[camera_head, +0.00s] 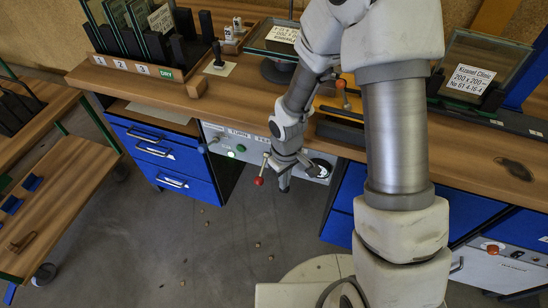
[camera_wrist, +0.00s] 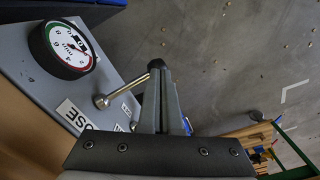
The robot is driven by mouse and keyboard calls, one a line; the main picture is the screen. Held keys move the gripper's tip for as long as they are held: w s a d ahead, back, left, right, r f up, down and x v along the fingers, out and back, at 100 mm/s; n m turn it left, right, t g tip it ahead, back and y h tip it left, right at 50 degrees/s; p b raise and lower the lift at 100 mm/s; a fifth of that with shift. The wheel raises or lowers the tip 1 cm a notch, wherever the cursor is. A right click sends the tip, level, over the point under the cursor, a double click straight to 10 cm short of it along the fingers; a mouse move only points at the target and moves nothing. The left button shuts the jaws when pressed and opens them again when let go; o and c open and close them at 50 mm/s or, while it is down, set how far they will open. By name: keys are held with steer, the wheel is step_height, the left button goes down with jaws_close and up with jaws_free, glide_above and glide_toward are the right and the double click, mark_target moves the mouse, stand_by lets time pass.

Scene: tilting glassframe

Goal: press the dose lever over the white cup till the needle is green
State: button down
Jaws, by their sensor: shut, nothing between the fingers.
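The dose lever (camera_head: 263,168) is a metal rod with a red ball end, on the front of a grey panel under the bench. In the wrist view its rod (camera_wrist: 122,90) runs from a round metal hub to behind my fingers, and the red ball is hidden. My gripper (camera_head: 284,186) is shut and empty, pointing down just right of the lever; its fingers (camera_wrist: 157,68) also show in the wrist view. I cannot tell whether they touch the rod. A round gauge (camera_wrist: 62,48) with green and red marks sits beside it; its needle is not clear. I see no white cup.
The wooden bench top (camera_head: 240,95) holds glass panes and stands above. The floor in front is open, with several small bits on it.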

steer(key=shift+f+b, duration=0.3)
steer(key=shift+f, duration=0.35)
steer(key=shift+s+r, duration=0.1)
steer(key=shift+r, duration=0.05)
step_height(320, 180, up, 8)
steer(key=p, duration=0.6)
steer(key=shift+f, duration=0.25)
